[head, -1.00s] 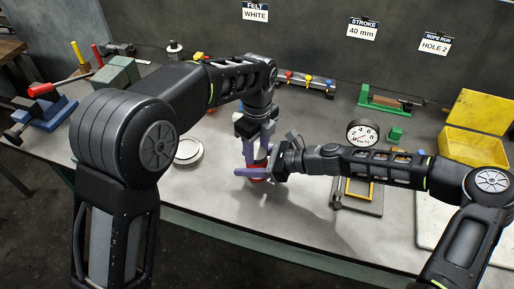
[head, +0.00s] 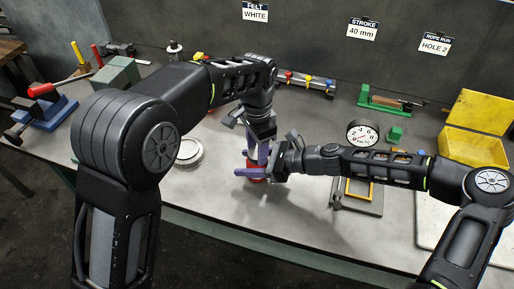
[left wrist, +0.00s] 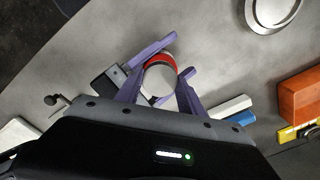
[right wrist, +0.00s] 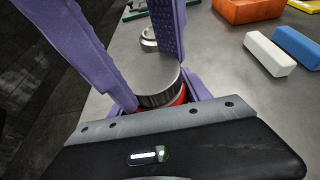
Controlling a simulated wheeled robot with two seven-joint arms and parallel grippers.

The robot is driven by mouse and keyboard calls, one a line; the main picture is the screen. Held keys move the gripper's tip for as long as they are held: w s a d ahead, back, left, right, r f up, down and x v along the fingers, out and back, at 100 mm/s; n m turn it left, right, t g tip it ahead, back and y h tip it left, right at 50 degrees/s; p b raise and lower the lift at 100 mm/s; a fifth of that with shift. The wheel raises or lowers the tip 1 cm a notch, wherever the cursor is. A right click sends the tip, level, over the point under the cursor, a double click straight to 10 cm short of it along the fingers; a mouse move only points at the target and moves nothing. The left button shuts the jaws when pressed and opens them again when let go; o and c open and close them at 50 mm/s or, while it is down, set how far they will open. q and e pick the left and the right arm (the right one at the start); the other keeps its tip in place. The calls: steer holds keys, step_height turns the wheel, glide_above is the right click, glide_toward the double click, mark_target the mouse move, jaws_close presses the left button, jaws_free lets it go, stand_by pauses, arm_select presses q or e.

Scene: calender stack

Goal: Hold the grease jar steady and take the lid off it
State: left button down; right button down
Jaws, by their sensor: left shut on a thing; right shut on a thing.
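The grease jar is red (head: 257,180) and stands upright on the grey bench near its front edge. Its silver lid (left wrist: 160,80) sits on top of it; the lid and a red band of the jar (right wrist: 180,97) also show in the right wrist view. My left gripper (head: 262,154) points down from above, its purple fingers shut on the lid. My right gripper (head: 260,172) comes in level from the right and is shut on the jar's body. The crossing fingers hide part of the jar in the head view.
A round silver dish (head: 188,152) lies left of the jar. A dial gauge (head: 362,135) and a plate with a yellow frame (head: 358,193) are to the right. An orange block (right wrist: 245,9) and a white block (right wrist: 268,53) lie behind the jar.

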arm_select(q)
steer(key=c, duration=0.7)
jaws_free()
steer(key=shift+s+d, duration=0.1)
step_height(320, 180, up, 4)
steer(key=shift+f, duration=0.1)
steer(key=shift+r, duration=0.35)
steer(key=shift+c, duration=0.5)
